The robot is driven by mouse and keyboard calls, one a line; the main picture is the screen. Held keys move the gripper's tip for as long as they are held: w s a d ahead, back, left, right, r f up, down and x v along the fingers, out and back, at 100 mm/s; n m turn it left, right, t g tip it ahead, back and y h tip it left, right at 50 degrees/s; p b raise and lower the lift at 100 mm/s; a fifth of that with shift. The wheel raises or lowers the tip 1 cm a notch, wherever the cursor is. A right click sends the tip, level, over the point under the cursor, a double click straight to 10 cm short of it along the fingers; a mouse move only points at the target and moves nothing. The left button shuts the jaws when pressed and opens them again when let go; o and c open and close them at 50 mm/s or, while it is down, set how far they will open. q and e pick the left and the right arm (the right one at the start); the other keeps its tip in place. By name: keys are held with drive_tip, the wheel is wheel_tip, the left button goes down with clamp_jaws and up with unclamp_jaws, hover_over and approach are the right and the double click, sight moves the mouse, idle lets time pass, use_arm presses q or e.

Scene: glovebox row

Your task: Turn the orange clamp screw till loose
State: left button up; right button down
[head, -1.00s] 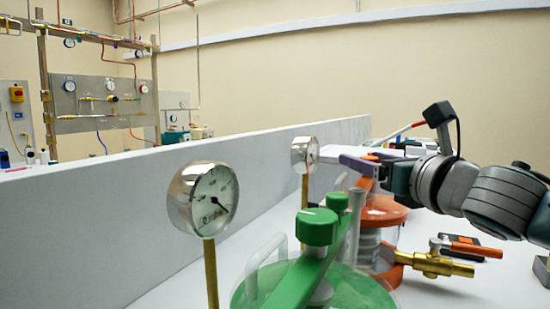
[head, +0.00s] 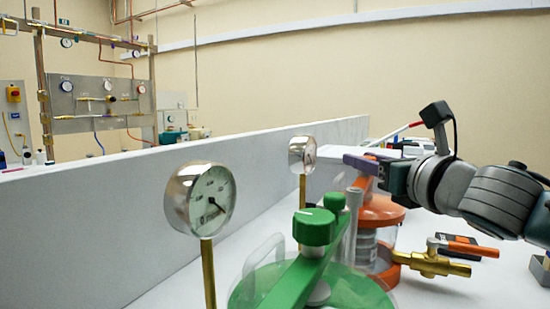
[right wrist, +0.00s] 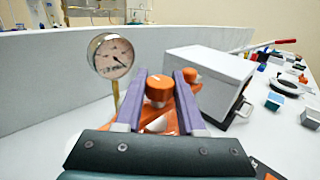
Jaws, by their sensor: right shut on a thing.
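The orange clamp screw (right wrist: 160,90) has a round knob and sits between the two purple fingers of my right gripper (right wrist: 161,98) in the right wrist view. The gripper is shut on it. In the head view my right gripper (head: 363,164) is above the orange-lidded vessel (head: 383,209), and its purple finger hides the screw's knob. The orange clamp bar shows below the fingers. How far the screw is turned cannot be told. My left gripper is not in view.
A green-lidded vessel with a green clamp screw (head: 314,226) stands in front. Gauges on brass stems (head: 200,199) (head: 302,154) rise beside the vessels. A brass valve with an orange lever (head: 432,262) sticks out right. A white box (right wrist: 209,82) stands behind. A low wall (head: 150,215) runs left.

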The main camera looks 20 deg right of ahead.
drive_tip(key=shift+n+y, duration=0.3)
drive_tip(key=shift+y, duration=0.2)
drive_tip(key=shift+d+n+y, duration=0.1)
drive_tip(key=shift+n+y, duration=0.4)
drive_tip(key=shift+y, duration=0.3)
drive_tip(key=shift+f+n+y+b, duration=0.1)
drive_tip(key=shift+n+y+b, duration=0.6)
drive_tip(key=shift+y, duration=0.4)
drive_tip(key=n+g+y+b, duration=0.2)
drive_tip(key=y+b, duration=0.2)
drive_tip(key=n+g+y+b, duration=0.1)
drive_tip(key=n+y+b, duration=0.2)
drive_tip(key=b, duration=0.2)
drive_tip(key=shift+f+n+g+y, duration=0.1)
drive_tip(key=shift+n+g+y, duration=0.2)
drive_tip(key=shift+g+y, duration=0.1)
drive_tip(key=shift+r+n+g+y+b, duration=0.25)
drive_tip(key=shift+n+g+y+b, duration=0.3)
drive_tip(key=shift+b, duration=0.25)
drive_tip(key=shift+y, duration=0.25)
drive_tip(key=c, duration=0.5)
unclamp_jaws()
